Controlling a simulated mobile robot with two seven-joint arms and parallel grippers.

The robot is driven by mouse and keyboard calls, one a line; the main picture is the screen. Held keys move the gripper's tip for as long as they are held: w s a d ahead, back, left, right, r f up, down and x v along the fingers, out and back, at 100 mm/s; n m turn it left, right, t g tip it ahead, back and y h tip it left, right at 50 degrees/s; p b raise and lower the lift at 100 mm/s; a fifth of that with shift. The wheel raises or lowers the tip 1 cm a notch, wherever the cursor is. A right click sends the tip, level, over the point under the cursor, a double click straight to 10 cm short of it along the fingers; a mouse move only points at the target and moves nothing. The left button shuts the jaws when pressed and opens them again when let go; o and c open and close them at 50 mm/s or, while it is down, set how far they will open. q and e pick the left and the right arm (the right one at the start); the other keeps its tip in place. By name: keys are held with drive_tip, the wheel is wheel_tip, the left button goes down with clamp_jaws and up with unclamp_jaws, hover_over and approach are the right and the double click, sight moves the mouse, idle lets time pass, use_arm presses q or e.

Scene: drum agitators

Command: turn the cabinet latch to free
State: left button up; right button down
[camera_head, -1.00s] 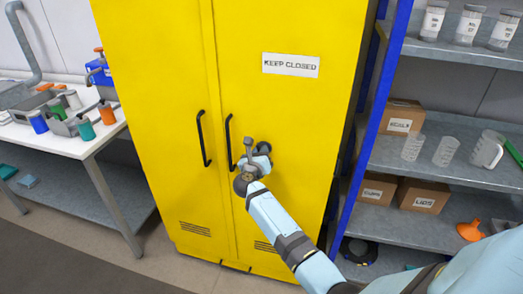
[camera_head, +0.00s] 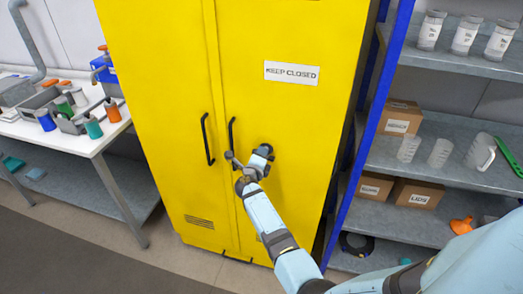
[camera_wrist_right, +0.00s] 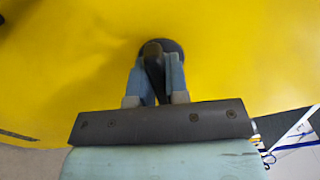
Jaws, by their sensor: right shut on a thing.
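The yellow cabinet (camera_head: 290,120) stands upright with both doors shut, bearing a "KEEP CLOSED" sign. My right gripper (camera_head: 258,158) is at the right door, to the right of the two black door handles. In the right wrist view my right gripper (camera_wrist_right: 157,80) is shut on the dark cabinet latch (camera_wrist_right: 153,58), whose lever lies between the fingers. The latch's round dark base (camera_wrist_right: 172,46) sits on the yellow door. In the head view the gripper hides most of the latch. My left gripper is not in view.
Two black door handles (camera_head: 207,139) are just left of my right gripper. A blue-framed shelf (camera_head: 425,150) with boxes and jars stands close on the right. A white bench (camera_head: 80,143) with colored containers is on the left.

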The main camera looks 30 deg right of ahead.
drive_tip(key=shift+n+p, duration=0.8)
drive_tip(key=shift+n, duration=0.8)
drive_tip(key=shift+f, duration=0.1)
drive_tip(key=c, duration=1.1)
unclamp_jaws()
